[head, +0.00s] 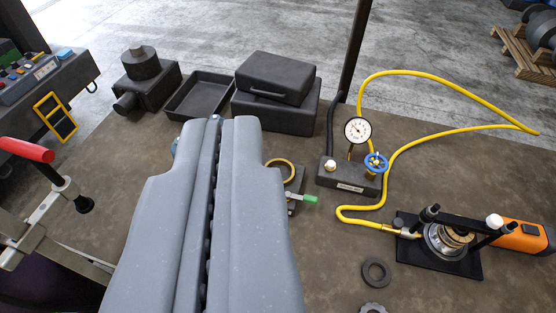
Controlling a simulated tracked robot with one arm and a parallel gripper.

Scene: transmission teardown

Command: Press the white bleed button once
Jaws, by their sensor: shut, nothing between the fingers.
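A small white button (330,166) sits on top of a dark manifold block (345,186), at its left end. A round white-faced gauge (357,130) and a blue valve wheel (376,163) stand on the same block. My gripper (217,121) is large and grey, with its two fingers together and nothing between them. In the picture its tips are left of the block and apart from the button. The gripper hides part of the bench behind it.
A yellow hose (451,85) loops from the block to a clamped drum fixture (450,240) with a white knob (494,220). Dark cases (274,78) stand behind. A red-handled clamp (43,171) is at left.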

